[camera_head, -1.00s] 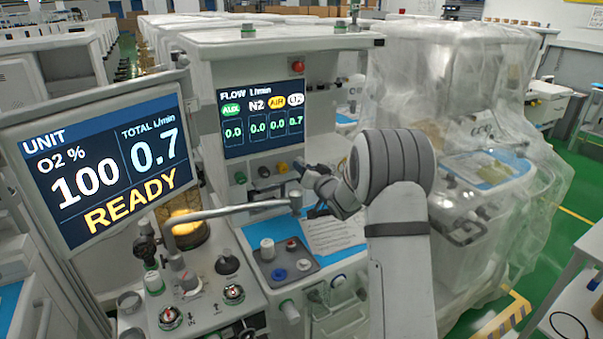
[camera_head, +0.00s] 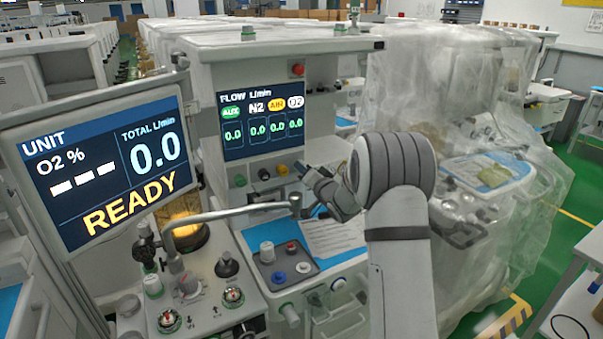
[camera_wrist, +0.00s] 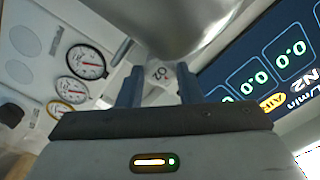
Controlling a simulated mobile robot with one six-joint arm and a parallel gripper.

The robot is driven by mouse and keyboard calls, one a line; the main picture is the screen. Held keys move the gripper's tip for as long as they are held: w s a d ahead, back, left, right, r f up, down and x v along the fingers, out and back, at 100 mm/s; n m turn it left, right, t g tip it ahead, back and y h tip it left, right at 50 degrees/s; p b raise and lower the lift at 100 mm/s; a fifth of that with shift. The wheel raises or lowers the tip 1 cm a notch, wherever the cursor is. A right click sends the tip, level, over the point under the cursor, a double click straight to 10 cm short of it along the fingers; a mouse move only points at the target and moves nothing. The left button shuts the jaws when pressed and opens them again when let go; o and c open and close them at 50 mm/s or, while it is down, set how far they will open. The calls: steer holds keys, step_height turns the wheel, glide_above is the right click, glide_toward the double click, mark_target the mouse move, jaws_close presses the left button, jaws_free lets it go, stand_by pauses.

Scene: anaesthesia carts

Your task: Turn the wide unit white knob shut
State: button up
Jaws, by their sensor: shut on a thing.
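The white knob (camera_wrist: 160,72), marked O2, sits between my two fingers in the wrist view. My gripper (camera_wrist: 159,84) is shut on it. In the head view my gripper (camera_head: 306,172) is at the right end of the knob row under the flow display (camera_head: 262,120) and hides the white knob. The flow display reads 0.0 in all its columns, O2 included. The tilted unit screen (camera_head: 100,170) reads total 0.0, dashes for O2 % and READY.
Green (camera_head: 240,179), black (camera_head: 264,173) and yellow (camera_head: 281,168) knobs sit left of my gripper. A grey horizontal arm (camera_head: 230,212) crosses below them. Round gauges (camera_wrist: 86,62) are near in the wrist view. A plastic-covered cart (camera_head: 470,130) stands at right.

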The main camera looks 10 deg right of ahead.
steer(key=shift+f, duration=0.2)
steer(key=o, duration=1)
steer(key=shift+r, duration=0.15)
steer(key=shift+c, duration=0.2)
steer(key=shift+s, duration=0.1)
steer(key=b+v, duration=0.1)
steer(key=v, duration=0.6)
steer(key=shift+s, duration=0.35)
steer(key=shift+d+r, duration=0.1)
